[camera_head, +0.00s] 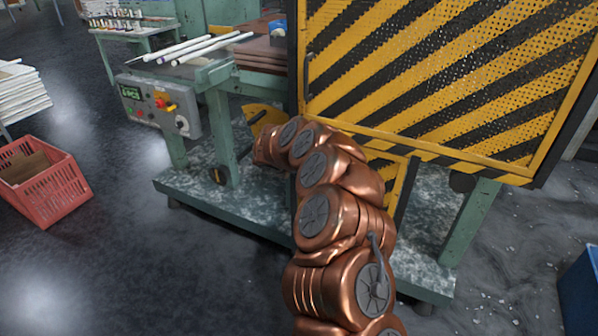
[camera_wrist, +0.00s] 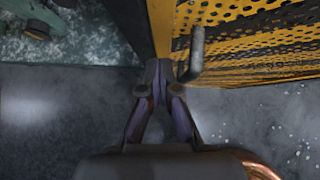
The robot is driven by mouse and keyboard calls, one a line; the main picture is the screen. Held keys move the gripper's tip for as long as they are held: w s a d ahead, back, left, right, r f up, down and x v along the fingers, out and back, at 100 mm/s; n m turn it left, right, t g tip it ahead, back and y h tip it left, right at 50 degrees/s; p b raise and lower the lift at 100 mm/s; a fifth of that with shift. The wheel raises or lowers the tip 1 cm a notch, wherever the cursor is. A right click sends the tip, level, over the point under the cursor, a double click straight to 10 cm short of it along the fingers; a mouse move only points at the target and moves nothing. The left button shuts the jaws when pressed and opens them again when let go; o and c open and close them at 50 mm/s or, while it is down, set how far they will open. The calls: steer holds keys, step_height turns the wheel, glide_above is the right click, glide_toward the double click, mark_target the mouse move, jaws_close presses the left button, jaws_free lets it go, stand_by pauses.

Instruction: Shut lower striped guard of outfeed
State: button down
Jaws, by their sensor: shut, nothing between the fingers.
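The lower striped guard (camera_head: 397,190) shows as a yellow and black strip beside my arm, below the big upper guard. My arm hides most of it, so how far it stands open is unclear in the head view. In the wrist view its yellow perforated face (camera_wrist: 265,40) fills the upper right, with a plain yellow edge (camera_wrist: 162,25) at its left.
The upper striped guard (camera_head: 450,75) overhangs my arm. A green bench with a control box (camera_head: 158,105) and white tubes (camera_head: 205,47) stands left. A red crate (camera_head: 45,190) is on the left floor, a blue bin (camera_head: 580,290) at right. The front-left floor is clear.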

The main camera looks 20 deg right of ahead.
steer(key=a+v, duration=0.1)
steer(key=v, duration=0.9)
steer(key=shift+b, duration=0.45)
